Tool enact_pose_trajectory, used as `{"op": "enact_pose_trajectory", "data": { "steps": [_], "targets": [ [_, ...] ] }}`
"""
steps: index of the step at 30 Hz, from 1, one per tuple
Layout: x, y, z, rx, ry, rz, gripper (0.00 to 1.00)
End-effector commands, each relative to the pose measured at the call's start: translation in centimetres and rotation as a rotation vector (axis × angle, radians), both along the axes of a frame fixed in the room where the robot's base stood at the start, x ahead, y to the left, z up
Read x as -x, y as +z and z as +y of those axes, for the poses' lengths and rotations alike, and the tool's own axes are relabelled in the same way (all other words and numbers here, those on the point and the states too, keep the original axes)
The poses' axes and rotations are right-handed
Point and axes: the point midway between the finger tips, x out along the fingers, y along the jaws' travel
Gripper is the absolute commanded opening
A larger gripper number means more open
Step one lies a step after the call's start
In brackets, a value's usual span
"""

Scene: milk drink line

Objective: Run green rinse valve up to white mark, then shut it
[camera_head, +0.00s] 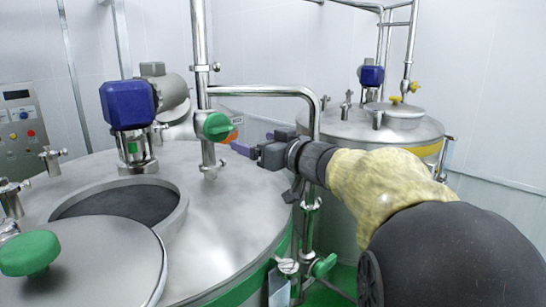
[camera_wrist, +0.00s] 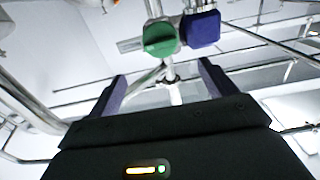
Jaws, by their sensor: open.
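A round green valve handle (camera_head: 216,126) sits on the upright steel pipe above the near tank. A green handle (camera_wrist: 160,40) also shows in the wrist view, ahead of my fingers and beside a blue block. A second green handle (camera_head: 324,265) sits low on the pipework at the tank's right side. I cannot tell from labels which is the rinse valve. My gripper (camera_head: 260,142) is open and empty, to the right of the upper green handle and apart from it. In the wrist view its two fingers (camera_wrist: 162,78) stand wide apart. I cannot make out the white mark.
The near tank's open hatch (camera_head: 122,200) and its lid with a green knob (camera_head: 30,253) lie at left. A blue motor (camera_head: 127,104) stands behind the hatch. A bent pipe (camera_head: 265,91) runs over my gripper. A second tank (camera_head: 375,122) stands behind.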

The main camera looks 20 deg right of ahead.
Motion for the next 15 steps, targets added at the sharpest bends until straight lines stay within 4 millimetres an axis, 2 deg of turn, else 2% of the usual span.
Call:
{"op": "enact_pose_trajectory", "data": {
  "steps": [3,6,15],
  "targets": [
    [2.2,-0.2,-0.9,0.002,-0.003,-0.003,0.84],
    [3.4,-0.2,-1.4,0.001,-0.002,-0.002,0.84],
    [4.1,0.0,-1.7,-0.001,-0.001,0.001,0.84]
  ]
}}
